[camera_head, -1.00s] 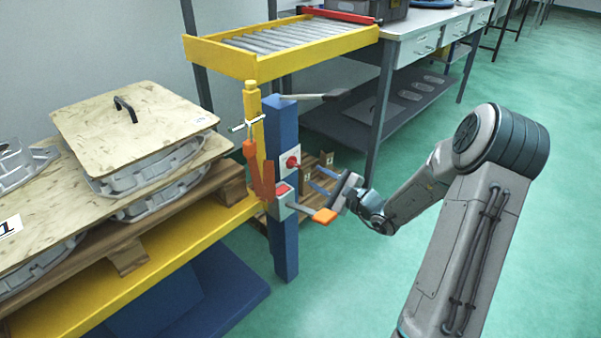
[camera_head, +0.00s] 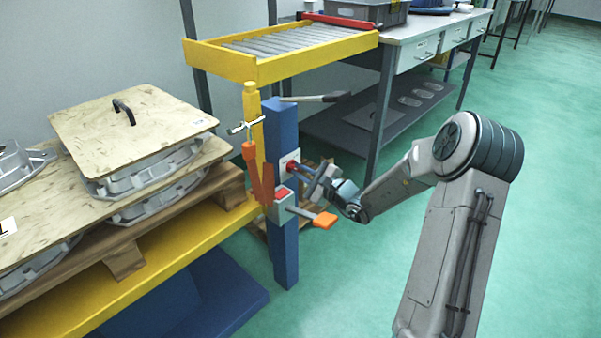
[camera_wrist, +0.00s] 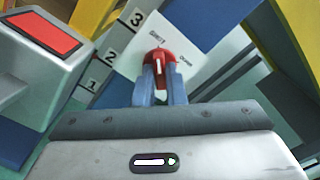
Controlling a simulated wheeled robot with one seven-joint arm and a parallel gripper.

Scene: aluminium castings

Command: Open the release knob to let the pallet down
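The red release knob (camera_head: 291,164) sits on a white plate on the blue post (camera_head: 285,240). The wooden pallet (camera_head: 190,207) rests on the yellow platform (camera_head: 170,265), carrying castings and plywood boards.
A grey box with a red button (camera_head: 282,192) and an orange-ended lever (camera_head: 324,220) stick out just below my gripper. A yellow roller conveyor (camera_head: 290,66) is above. A grey workbench (camera_head: 400,40) stands behind. Green floor is free at right.

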